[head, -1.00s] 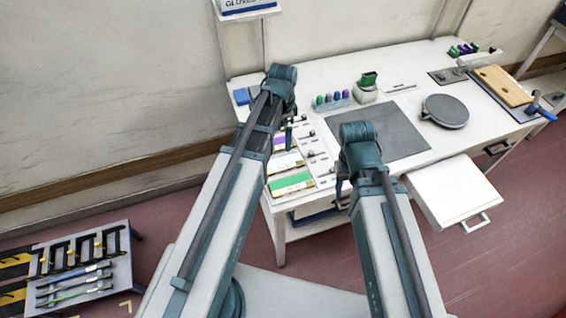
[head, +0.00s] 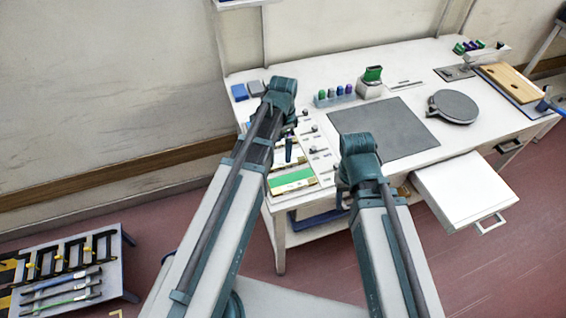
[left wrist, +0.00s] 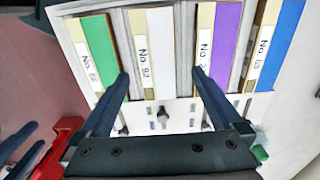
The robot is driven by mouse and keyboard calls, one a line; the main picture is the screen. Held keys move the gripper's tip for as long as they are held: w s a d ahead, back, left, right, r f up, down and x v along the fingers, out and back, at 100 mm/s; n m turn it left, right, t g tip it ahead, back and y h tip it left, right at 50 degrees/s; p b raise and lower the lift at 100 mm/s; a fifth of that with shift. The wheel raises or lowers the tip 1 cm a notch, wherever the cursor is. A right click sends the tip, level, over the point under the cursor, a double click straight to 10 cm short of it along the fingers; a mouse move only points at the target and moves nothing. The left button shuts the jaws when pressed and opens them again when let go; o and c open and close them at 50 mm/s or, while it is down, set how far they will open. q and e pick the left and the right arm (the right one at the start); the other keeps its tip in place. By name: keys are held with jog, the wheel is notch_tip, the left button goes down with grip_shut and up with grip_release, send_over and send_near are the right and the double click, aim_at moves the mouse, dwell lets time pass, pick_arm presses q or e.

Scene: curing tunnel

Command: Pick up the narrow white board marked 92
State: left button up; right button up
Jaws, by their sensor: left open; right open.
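The narrow white board (left wrist: 152,55) lies in a slot of the rack between a green board (left wrist: 104,48) and a purple board (left wrist: 223,45) in the left wrist view. Its cream label reads "No. 92". In the head view my left arm mostly covers it. My left gripper (left wrist: 160,73) is open, its fingers reaching over the rack with the white board between them in the picture. They hold nothing. My right gripper (head: 346,190) hangs in front of the table edge, empty as far as I see; its fingers are mostly hidden.
A blue board (left wrist: 279,45) lies right of the purple one. A grey mat (head: 385,130), a round grey disc (head: 454,106) and bottles stand on the table's right part. An open drawer (head: 462,190) juts out at the front right. A tool tray (head: 65,290) is at lower left.

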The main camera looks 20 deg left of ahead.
aim_at(283, 159)
pick_arm(q)
jog(key=f+b, duration=0.5)
jog(key=shift+s+f, duration=0.15)
jog(key=shift+s, duration=0.1)
jog(key=shift+c, duration=0.2)
jog(key=c, duration=1.3)
jog(key=shift+r, duration=0.25)
jog(key=shift+r+p, duration=0.5)
jog(key=shift+p, duration=0.25)
notch_tip(283, 159, up, 3)
jog(key=p, duration=0.3)
jog(key=s+d, duration=0.3)
jog(key=d, duration=0.1)
jog(key=s+d, duration=0.7)
jog(key=d, duration=0.1)
jog(key=shift+s+d+r+p, duration=0.1)
jog(key=shift+s+r+p, duration=0.15)
jog(key=shift+r+p, duration=0.15)
